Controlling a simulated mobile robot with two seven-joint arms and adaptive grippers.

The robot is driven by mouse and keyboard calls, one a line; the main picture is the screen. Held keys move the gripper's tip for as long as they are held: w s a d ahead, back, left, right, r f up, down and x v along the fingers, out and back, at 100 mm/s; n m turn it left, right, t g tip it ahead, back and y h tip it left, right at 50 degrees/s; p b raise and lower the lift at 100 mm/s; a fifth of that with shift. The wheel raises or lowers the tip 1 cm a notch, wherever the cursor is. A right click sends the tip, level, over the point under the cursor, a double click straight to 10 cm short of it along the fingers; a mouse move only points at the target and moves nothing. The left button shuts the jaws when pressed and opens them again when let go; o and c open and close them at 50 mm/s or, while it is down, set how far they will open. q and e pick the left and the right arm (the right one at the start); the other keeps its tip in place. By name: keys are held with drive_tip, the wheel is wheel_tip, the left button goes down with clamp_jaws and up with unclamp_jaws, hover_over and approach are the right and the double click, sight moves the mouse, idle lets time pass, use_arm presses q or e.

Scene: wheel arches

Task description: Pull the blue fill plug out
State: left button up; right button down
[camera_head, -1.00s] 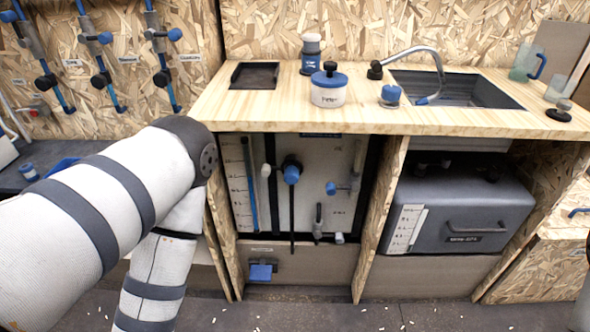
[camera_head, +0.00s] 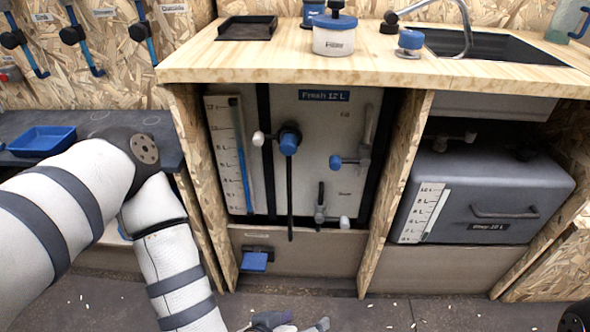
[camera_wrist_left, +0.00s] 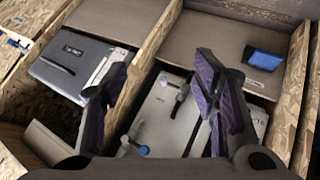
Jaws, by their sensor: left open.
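The fresh-water tank (camera_head: 300,105), marked 12 L, stands in the left bay under the counter. My left gripper (camera_head: 297,323) is low at the bottom edge of the head view, below and apart from the plug. My right gripper is not in view.
Wooden dividers (camera_head: 397,180) bound the bay, and the counter (camera_head: 350,72) overhangs it. A grey tank (camera_head: 485,195) fills the right bay. A blue latch-like part (camera_head: 255,262) is on the lower panel (camera_head: 320,250). The floor in front is mostly clear.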

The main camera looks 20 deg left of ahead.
use_arm(q)
drive_tip(key=w+a+r+n+t+y+b, duration=0.25)
drive_tip(key=w+t, duration=0.25)
drive_tip(key=w, duration=0.6)
drive_tip(key=n+t+y+b, duration=0.4)
drive_tip(key=n+y, duration=0.1)
drive_tip(key=y, duration=0.1)
approach(288, 150)
drive_tip(key=b+x, duration=0.2)
drive_tip(key=x, duration=0.9)
drive_tip(key=shift+w+a, duration=0.1)
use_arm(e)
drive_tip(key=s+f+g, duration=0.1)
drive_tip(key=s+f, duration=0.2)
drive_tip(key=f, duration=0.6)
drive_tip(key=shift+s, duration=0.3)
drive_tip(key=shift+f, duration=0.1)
use_arm(q)
clamp_jaws()
